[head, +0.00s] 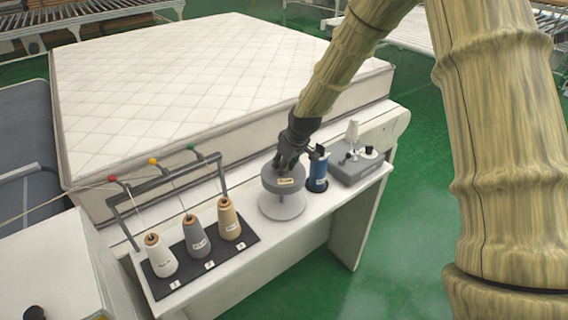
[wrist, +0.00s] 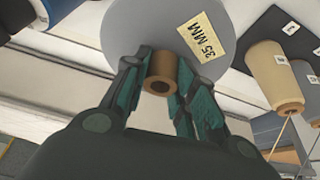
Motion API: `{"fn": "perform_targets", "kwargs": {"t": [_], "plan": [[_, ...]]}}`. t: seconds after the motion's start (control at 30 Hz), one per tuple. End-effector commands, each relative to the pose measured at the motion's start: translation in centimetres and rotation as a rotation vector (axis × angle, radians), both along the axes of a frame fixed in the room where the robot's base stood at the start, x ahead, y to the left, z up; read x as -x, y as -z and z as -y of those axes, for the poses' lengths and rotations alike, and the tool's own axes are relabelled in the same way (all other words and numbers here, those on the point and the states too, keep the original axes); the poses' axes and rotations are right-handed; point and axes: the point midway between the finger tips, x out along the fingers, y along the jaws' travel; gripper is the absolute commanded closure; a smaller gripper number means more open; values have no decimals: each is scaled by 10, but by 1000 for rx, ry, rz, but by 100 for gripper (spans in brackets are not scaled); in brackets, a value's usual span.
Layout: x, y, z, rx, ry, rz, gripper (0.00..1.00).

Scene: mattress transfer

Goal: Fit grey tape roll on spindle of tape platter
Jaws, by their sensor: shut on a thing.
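The grey tape roll (head: 284,180) is a thick disc with a cream label, reading 35 MM in the wrist view (wrist: 150,25). Its brown core (wrist: 161,72) sticks out between my fingers. My gripper (head: 288,163) comes from above and is shut on this core; it also shows in the wrist view (wrist: 162,85). The tape platter (head: 283,210) is a pale grey round plate directly under the roll. The roll sits above the plate, with a grey stem or shadow between them. The spindle is hidden, so I cannot tell whether it is in the core.
A blue roll (head: 318,176) stands close right of the grey roll. A grey box with knobs (head: 357,167) is farther right. Several thread cones (head: 196,237) stand on a black mat (head: 247,249) under a grey frame (head: 165,179) at left. A quilted mattress (head: 190,85) lies behind the white bench (head: 255,262).

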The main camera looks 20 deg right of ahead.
Motion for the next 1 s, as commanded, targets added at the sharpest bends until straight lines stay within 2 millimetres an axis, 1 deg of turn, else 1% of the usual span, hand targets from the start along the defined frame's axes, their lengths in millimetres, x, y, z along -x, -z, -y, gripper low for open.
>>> {"fn": "perform_targets", "kwargs": {"t": [0.47, 0.5, 0.57, 0.6, 0.63, 1.0], "plan": [[0, 9, 1, 1, 0, 0, 100], [0, 9, 1, 0, 0, 1, 70], [0, 9, 1, 0, 1, 0, 59], [0, 9, 1, 0, 1, 0, 52], [0, 9, 1, 0, 1, 0, 48], [1, 7, 0, 0, 0, 0, 48]]}}
